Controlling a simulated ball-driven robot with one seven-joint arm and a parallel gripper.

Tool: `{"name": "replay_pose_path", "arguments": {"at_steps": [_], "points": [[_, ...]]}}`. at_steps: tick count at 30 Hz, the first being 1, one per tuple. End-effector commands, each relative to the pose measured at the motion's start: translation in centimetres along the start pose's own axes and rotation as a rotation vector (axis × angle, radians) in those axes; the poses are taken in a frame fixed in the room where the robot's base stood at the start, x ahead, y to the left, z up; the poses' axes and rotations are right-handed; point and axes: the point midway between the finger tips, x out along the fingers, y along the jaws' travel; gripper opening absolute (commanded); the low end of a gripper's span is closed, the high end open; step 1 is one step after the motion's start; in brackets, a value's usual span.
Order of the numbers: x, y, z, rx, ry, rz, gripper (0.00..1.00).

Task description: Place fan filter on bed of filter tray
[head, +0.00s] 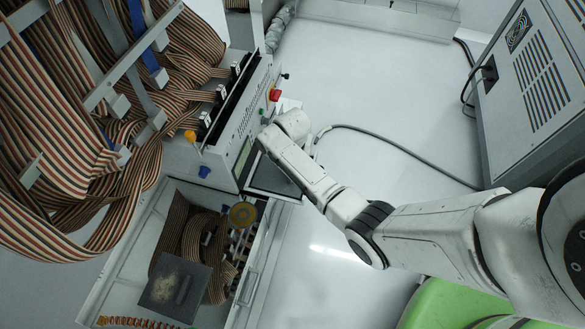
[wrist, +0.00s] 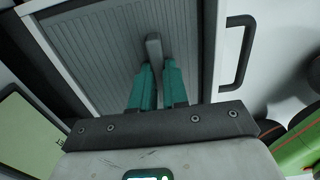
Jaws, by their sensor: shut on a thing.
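In the wrist view, my gripper (wrist: 156,68) has two teal fingers shut on the grey upright tab of a ribbed grey panel, which looks like the fan filter (wrist: 105,55). The ribbed panel lies within or just above a pale frame with a black handle, which looks like the filter tray (wrist: 208,40). I cannot tell whether the filter touches the tray bed. The fingers hide part of the panel's near side. In the head view, my arm's end covers the gripper. A dark flat panel with a pale edge (head: 272,182) shows beside it at the machine.
A control box with a red knob (head: 275,95) stands behind my arm, near thick striped ribbon cables (head: 60,130). An open box (head: 262,265) at lower left holds a dusty dark plate (head: 175,287) and cables. A grey cabinet (head: 535,80) stands right. The pale floor between is mostly clear.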

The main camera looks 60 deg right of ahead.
Motion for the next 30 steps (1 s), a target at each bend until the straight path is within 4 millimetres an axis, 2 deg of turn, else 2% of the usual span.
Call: {"name": "replay_pose_path", "arguments": {"at_steps": [7, 8, 15, 24, 30], "points": [[0.2, 0.0, 0.0, 0.0, -0.001, 0.0, 0.0], [0.1, 0.0, 0.0, 0.0, 0.0, 0.0, 0.17], [0.1, 0.0, 0.0, 0.0, -0.001, 0.0, 0.4], [-0.3, 0.0, 0.0, 0.0, -0.001, 0.001, 0.4], [-3.4, 0.1, 0.1, -0.001, -0.003, 0.003, 0.4]]}}
